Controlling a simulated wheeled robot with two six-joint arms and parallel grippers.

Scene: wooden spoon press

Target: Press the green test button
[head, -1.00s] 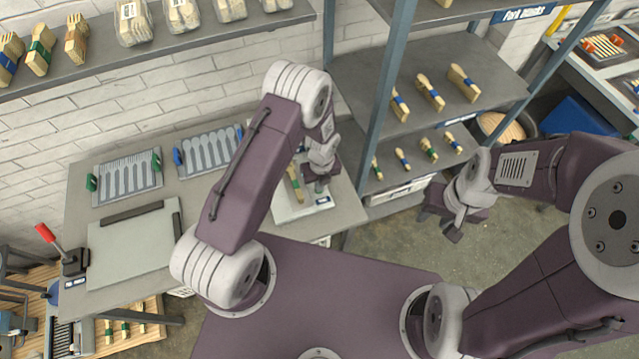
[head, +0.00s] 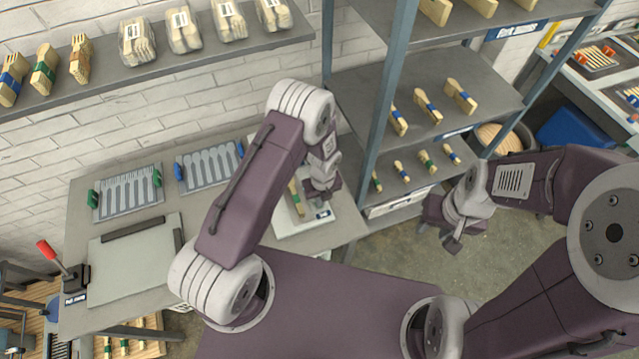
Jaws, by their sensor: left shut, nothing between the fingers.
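My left gripper (head: 325,194) is shut and empty. My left arm and gripper cover part of this device. Whether the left fingers touch anything is unclear. My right gripper (head: 438,236) is over open floor, right of the bench, its fingers apart and empty.
Two trays of spoon and fork shapes, one with green handles (head: 127,193), one with blue (head: 209,167), lie at the bench's back. A red-handled lever press (head: 75,276) stands front left. Shelving (head: 377,110) with wooden bundles rises close behind my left gripper.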

